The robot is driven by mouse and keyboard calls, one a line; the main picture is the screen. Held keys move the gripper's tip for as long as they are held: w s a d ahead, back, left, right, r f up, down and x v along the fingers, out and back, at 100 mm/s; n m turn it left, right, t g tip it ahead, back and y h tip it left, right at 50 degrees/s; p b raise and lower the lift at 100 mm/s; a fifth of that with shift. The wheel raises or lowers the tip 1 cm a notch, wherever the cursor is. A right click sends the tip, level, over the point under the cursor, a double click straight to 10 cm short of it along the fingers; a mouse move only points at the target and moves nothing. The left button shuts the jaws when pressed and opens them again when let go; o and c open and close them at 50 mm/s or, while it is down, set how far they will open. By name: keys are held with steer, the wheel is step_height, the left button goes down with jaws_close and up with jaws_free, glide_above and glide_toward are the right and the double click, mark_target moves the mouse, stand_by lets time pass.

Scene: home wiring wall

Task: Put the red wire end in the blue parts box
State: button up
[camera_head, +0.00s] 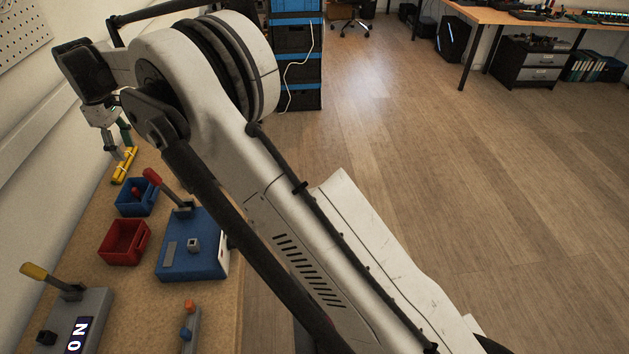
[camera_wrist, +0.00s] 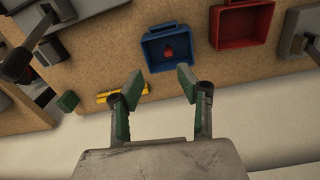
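A small red piece, which looks like the red wire end (camera_wrist: 168,51), lies inside the blue parts box (camera_wrist: 149,51). In the head view the red piece (camera_head: 137,191) also shows within the blue box (camera_head: 135,210). My gripper (camera_wrist: 160,83) is open, with its two green-padded fingers spread apart and nothing between them. In the head view my gripper (camera_head: 120,152) is beyond the blue box, near the wall. In the wrist view the blue box shows past the fingertips, apart from them.
A red box (camera_head: 124,243) sits beside the blue one. A yellow block (camera_head: 124,166) lies near my fingers. A blue unit (camera_head: 195,262) with a red-handled lever and a grey unit (camera_head: 66,312) with a yellow-handled lever stand on the board. Open floor lies to the right.

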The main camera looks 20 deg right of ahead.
steer(key=s+d+r+m+t, duration=0.1)
steer(key=s+d+r+m, duration=0.25)
steer(key=d+r, duration=0.85)
steer(key=s+d+r+m+t, duration=0.1)
steer(key=s+d+r+m, duration=0.15)
steer(key=s+d, duration=0.45)
steer(key=s+d+r+m+t, duration=0.1)
steer(key=s+d+r, duration=0.25)
steer(key=d, duration=0.55)
steer(key=s+d+f+m+t, duration=0.1)
steer(key=s+d+f+m, duration=0.1)
steer(key=s+d, duration=0.3)
steer(key=s+d+f+m+t, duration=0.1)
steer(key=s+d+f, duration=0.3)
steer(key=s, duration=0.8)
steer(key=s+d+f+m+t, duration=0.1)
steer(key=s+d+f+m, duration=0.2)
steer(key=s+d, duration=0.4)
steer(key=shift+s+f+m+t, duration=0.15)
steer(key=shift+s+m+t, duration=0.3)
steer(key=shift+s, duration=0.7)
